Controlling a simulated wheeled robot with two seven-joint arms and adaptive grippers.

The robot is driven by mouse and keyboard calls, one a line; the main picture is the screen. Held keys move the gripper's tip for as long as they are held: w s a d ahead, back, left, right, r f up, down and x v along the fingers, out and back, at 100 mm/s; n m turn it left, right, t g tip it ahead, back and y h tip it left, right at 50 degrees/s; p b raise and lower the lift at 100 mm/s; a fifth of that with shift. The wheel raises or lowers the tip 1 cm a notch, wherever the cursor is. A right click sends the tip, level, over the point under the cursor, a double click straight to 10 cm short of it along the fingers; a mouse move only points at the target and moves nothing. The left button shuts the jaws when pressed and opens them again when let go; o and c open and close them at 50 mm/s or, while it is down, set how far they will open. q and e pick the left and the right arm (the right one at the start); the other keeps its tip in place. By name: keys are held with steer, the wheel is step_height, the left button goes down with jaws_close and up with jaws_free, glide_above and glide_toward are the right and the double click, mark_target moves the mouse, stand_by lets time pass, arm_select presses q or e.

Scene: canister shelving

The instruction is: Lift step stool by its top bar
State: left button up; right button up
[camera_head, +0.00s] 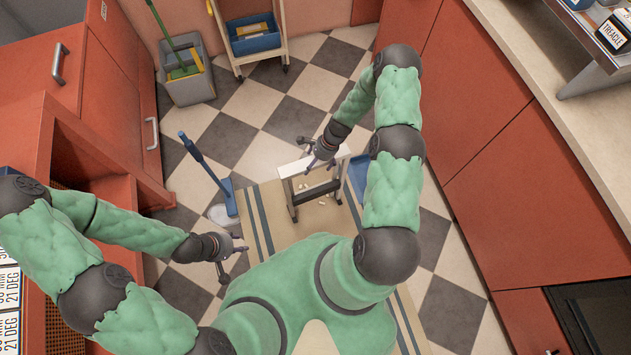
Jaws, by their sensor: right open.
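The step stool (291,169) stands on a striped rug in the middle of the head view. It has a pale top and a dark bar (314,193) across its near side. My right gripper (308,153) is open at the far edge of the stool's top, with its fingers over or beside it. I cannot tell whether they touch, and they hide part of the top. My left gripper (235,260) is open and empty, well to the lower left of the stool.
A blue mop or brush (207,166) stands left of the stool, and a blue panel (358,177) lies close on its right. Small pale bits lie beneath the stool. A grey bin (188,88) and a trolley (249,57) stand behind. Red cabinets flank both sides.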

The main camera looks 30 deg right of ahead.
steer(key=shift+f, duration=0.15)
steer(key=shift+c, duration=0.2)
steer(key=c, duration=1.4)
steer(key=shift+w+d, duration=0.1)
steer(key=shift+r, duration=0.25)
